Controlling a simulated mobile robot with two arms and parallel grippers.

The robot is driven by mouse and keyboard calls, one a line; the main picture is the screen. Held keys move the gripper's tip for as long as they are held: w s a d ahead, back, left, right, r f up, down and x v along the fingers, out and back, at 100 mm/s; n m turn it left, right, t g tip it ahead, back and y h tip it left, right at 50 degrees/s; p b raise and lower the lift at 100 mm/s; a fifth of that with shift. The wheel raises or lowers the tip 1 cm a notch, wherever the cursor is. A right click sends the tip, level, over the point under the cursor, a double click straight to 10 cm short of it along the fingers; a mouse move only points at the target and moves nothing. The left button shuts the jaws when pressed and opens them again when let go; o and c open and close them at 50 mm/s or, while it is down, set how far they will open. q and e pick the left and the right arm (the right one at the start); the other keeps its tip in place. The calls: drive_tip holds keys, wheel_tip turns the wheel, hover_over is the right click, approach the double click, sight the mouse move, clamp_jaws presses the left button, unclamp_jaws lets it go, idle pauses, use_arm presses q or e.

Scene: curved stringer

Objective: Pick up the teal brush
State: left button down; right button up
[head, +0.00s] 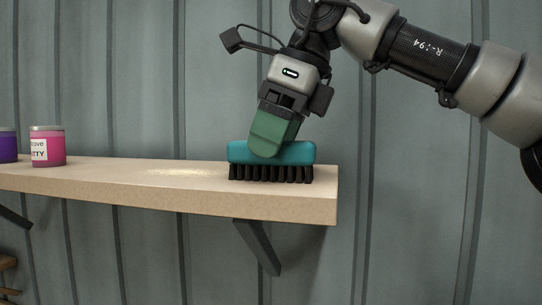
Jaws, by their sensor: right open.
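The teal brush (306,154) rests bristles down near the right end of the wooden shelf (200,199). Its block is teal and its bristles are black. My right gripper (268,150) comes down from above with its green fingertip over the middle of the brush block. The near finger hides part of the block, and the far finger is hidden behind it. The gripper is open at the brush, which still sits on the shelf. My left gripper is not in view.
A pink jar (47,147) with a label and a purple jar (8,145) stand at the shelf's left. Pale dust (183,172) lies on the shelf left of the brush. A dark bracket (258,247) supports the shelf below. A grey panelled wall (150,80) stands behind.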

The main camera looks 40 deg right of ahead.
drive_tip(key=shift+x, duration=1)
drive_tip(key=shift+a+f, duration=0.15)
drive_tip(key=shift+f, duration=0.15)
drive_tip(key=shift+f, duration=0.1)
drive_tip(key=shift+c, duration=0.2)
drive_tip(key=c, duration=1)
